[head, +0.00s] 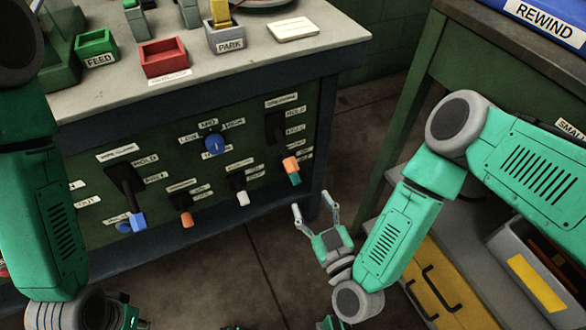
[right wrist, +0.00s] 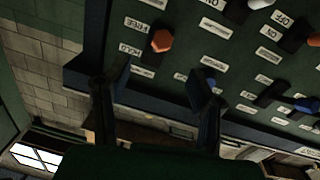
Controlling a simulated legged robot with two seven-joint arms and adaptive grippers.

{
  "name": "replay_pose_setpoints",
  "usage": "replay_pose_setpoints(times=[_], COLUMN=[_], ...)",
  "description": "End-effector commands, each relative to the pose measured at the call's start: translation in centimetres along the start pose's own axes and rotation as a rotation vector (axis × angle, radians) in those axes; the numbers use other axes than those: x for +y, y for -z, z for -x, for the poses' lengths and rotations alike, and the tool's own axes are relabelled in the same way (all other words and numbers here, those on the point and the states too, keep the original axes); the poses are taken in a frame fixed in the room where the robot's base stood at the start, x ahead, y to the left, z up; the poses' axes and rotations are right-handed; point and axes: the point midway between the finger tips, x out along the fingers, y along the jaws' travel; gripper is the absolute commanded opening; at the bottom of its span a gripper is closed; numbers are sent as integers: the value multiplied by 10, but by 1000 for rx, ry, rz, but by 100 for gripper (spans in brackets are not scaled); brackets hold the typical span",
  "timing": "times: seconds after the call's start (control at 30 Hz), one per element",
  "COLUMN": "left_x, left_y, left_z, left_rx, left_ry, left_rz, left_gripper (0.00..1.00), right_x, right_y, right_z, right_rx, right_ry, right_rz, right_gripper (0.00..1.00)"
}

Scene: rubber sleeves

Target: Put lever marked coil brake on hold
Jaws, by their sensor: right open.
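The green panel under the bench carries several levers with small labels. The upper right lever, with a dark base and an orange tip (head: 290,165), has HOLD and FREE type labels beside it; its name plate (head: 281,100) is too blurred to read for certain. Its tip hangs low, toward the lower label. The right wrist view is upside down and shows an orange tip (right wrist: 162,40) beside FREE and HOLD labels. My right gripper (head: 311,203) is open and empty, apart from the panel, below and right of that tip; its fingers also show in the wrist view (right wrist: 160,85).
A blue-tipped lever (head: 138,220), an orange knob (head: 187,218), a white knob (head: 243,198) and a blue dial (head: 214,146) share the panel. A bench (head: 100,105) with bins stands above. Floor between is clear.

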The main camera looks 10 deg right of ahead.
Motion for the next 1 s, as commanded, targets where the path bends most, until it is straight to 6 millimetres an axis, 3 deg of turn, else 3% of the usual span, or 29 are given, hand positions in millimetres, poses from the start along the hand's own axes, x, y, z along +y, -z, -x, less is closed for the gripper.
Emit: replay_pose_setpoints(times=[0.03,0.23,0.5,0.8,1.0], left_x=[0,0,1,1,1], left_y=[-1,-3,-4,-5,-6], left_z=[-12,-41,-79,-96,-102], left_rx=[-1,-2,-1,0,0], left_ry=[0,0,0,0,0], left_rz=[0,0,0,0,0], left_gripper=[0,0,0,0,0], right_x=[-1,-10,-4,-1,-2], right_y=[-4,-5,-5,-3,-2], right_z=[-10,-22,-36,-95,-114], right_rx=[3,-5,2,-1,-4], right_ry=[0,18,7,1,3], right_rz=[0,-12,5,-1,0], right_gripper=[50,50,50,50,50])
